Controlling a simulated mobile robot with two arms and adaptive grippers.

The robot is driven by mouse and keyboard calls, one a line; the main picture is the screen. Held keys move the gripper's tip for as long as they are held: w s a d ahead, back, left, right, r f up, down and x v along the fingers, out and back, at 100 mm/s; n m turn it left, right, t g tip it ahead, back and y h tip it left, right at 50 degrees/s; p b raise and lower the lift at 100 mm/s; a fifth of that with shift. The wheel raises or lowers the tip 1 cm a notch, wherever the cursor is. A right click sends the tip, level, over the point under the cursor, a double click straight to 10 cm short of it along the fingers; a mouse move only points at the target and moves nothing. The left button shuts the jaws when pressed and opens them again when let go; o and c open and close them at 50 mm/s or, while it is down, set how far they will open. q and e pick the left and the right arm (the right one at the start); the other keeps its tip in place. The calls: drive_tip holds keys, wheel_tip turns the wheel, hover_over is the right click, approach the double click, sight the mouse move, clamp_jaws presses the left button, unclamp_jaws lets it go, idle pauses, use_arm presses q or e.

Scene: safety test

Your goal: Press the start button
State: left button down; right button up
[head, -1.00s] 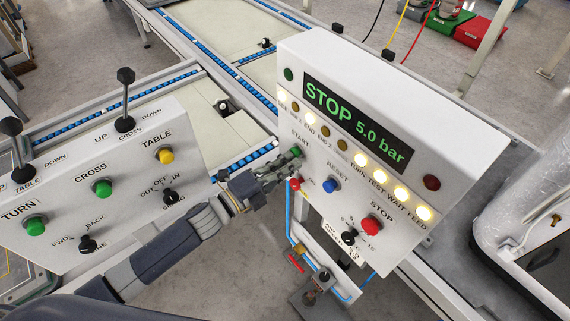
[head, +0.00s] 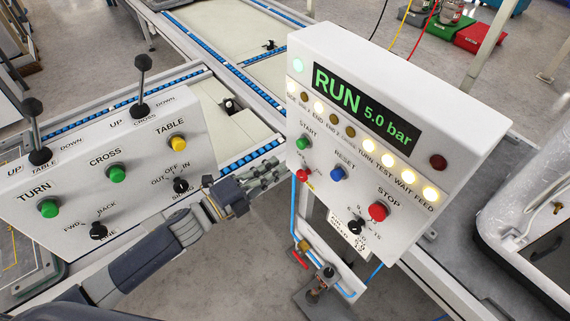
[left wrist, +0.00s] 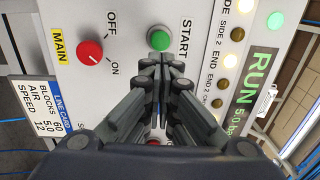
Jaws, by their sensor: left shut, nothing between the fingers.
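The green START button (head: 303,143) sits at the upper left of the right control box (head: 420,210), under the START label. The box's display (head: 365,110) reads RUN 5.0 bar, and the green lamp (head: 297,65) beside it is lit. My left gripper (head: 280,172) is shut and empty, just left of the box and apart from the button. In the left wrist view the START button (left wrist: 159,40) shows fully, just beyond my shut fingertips (left wrist: 163,62). My right gripper is not in view.
A blue RESET button (head: 338,173), a red STOP button (head: 378,211) and a black knob (head: 358,227) share the box face. A second control box (head: 130,190) with levers and green buttons stands left. Conveyors run behind. A red MAIN switch (left wrist: 90,51) shows in the wrist view.

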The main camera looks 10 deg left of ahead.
use_arm(q)
drive_tip(key=shift+b+v, duration=0.6)
drive_tip(key=shift+v, duration=2.25)
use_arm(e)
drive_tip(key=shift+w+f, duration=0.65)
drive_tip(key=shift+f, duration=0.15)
use_arm(q)
drive_tip(key=shift+w+a+f, duration=0.1)
drive_tip(key=shift+w, duration=0.05)
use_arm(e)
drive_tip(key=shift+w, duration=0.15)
